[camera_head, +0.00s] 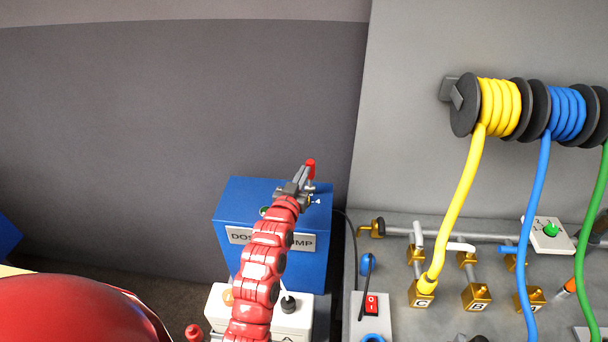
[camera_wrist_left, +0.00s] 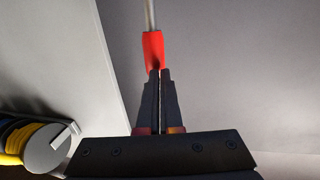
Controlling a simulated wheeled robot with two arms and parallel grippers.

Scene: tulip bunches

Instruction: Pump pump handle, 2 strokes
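The blue pump box (camera_head: 240,205), its label partly hidden by my arm, stands at the centre of the head view. The pump handle has a red grip (camera_head: 311,168) above the box's top right. In the left wrist view the red grip (camera_wrist_left: 153,48) sits on a thin grey rod, its near end overlapped by my fingertips. My left gripper (camera_head: 303,178) is at the grip. Its fingers (camera_wrist_left: 160,75) are close together with a thin gap, narrower than the grip. I cannot tell whether they touch it. My right gripper is out of view.
A grey panel right of the pump carries brass fittings (camera_head: 476,296), pipes and a red switch (camera_head: 372,305). Yellow (camera_head: 500,105), blue (camera_head: 567,112) and green (camera_head: 591,230) hoses hang there. A white box (camera_head: 290,318) stands in front of the pump.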

